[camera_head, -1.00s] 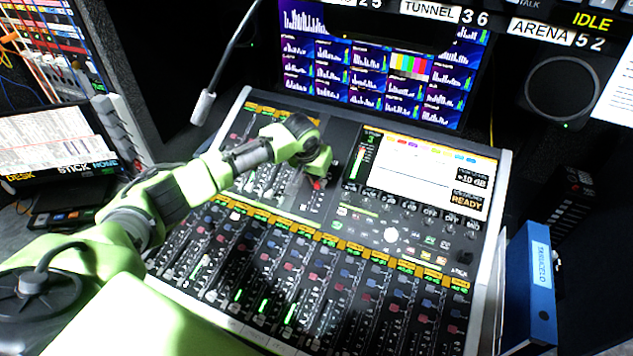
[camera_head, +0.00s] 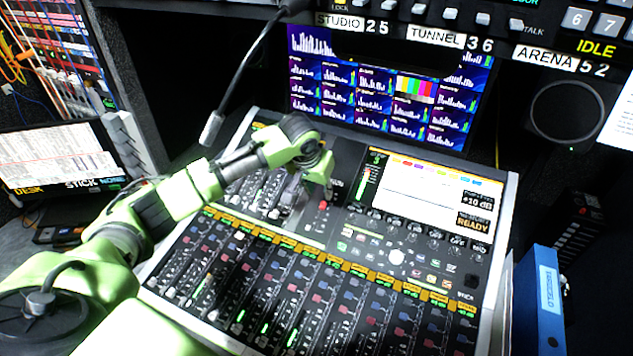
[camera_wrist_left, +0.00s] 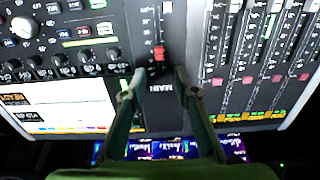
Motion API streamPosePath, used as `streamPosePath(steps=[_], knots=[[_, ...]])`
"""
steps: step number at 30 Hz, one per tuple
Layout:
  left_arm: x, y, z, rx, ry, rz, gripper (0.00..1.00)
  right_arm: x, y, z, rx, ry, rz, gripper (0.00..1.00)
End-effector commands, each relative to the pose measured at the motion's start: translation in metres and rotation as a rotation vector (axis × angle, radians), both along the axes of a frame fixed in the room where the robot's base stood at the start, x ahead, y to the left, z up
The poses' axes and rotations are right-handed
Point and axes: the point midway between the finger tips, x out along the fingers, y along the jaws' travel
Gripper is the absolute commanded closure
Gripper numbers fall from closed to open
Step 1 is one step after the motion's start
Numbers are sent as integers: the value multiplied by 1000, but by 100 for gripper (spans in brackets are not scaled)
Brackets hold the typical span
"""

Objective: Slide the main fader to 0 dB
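The main fader has a red cap (camera_head: 323,205) in the upper middle of the mixing console (camera_head: 502,232). In the left wrist view the red cap (camera_wrist_left: 159,52) sits in its slot, with the label MAIN close to the fingers. My left gripper (camera_head: 328,190) is at the cap in the head view. In the left wrist view its two fingers (camera_wrist_left: 160,73) are apart with an empty gap, and the cap lies just beyond the tips, in line with the gap. Contact cannot be told. The console screen (camera_head: 430,196) reads +10 dB and READY. My right gripper is not in view.
A gooseneck microphone (camera_head: 211,128) hangs over the console's back left. A monitor (camera_head: 385,95) stands behind the console. A blue binder (camera_head: 537,300) stands at its right. Rows of channel faders fill the console below and left of my gripper.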

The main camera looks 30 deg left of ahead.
Motion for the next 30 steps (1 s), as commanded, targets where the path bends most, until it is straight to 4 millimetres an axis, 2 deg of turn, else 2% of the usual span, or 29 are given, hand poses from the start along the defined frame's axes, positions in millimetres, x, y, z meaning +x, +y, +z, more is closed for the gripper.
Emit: streamPosePath(steps=[3, 9, 30], knots=[[-8, 0, 21, 0, -2, -1, 72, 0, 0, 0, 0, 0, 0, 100], [-16, -1, 40, -1, -1, 0, 72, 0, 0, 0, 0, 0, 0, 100], [-18, -1, 42, -1, 1, 0, 72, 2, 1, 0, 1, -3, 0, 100]])
